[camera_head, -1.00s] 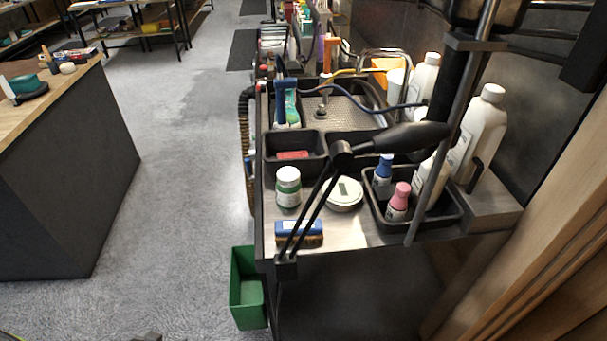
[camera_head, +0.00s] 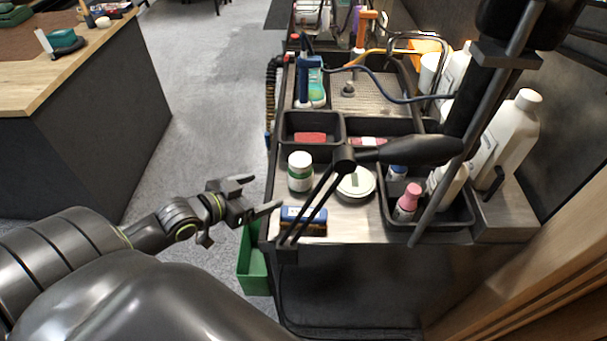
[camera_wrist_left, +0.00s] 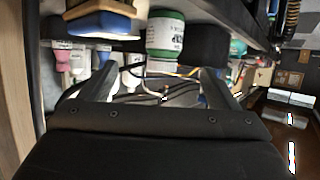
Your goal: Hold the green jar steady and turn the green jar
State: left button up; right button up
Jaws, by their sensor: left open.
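The green jar (camera_head: 300,176), with a white lid and a green and white label, stands upright on the cart top near its left edge. It also shows at the top middle of the left wrist view (camera_wrist_left: 165,36). My left gripper (camera_head: 262,193) is open and empty. It is to the left of the jar and apart from it, with its fingers pointing towards the cart. In the left wrist view the two fingers (camera_wrist_left: 155,69) are spread wide with nothing between them.
A blue-backed brush (camera_head: 304,222) lies in front of the jar, and a round tin (camera_head: 356,184) sits to its right. A black tray (camera_head: 284,130) is behind the jar. A green bin (camera_head: 252,262) hangs below.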

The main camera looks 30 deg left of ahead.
aim_at(293, 180)
pick_arm(q)
jog(key=x, duration=0.9)
jog(key=shift+w+f, duration=0.1)
jog(key=shift+w, duration=0.15)
jog(key=x, duration=0.1)
jog(key=p+x, duration=0.1)
jog(key=x, duration=0.3)
jog(key=shift+w+a+r+p, duration=0.1)
jog(key=shift+a+r+p, duration=0.15)
jog(key=shift+a+p, duration=0.15)
jog(key=shift+w+d+f, duration=0.1)
jog(key=shift+w+f, duration=0.1)
jog(key=shift+w, duration=0.05)
jog(key=shift+s, duration=0.1)
jog(key=c, duration=1.3)
notch_tip(293, 180, up, 10)
jog(key=shift+r, duration=0.1)
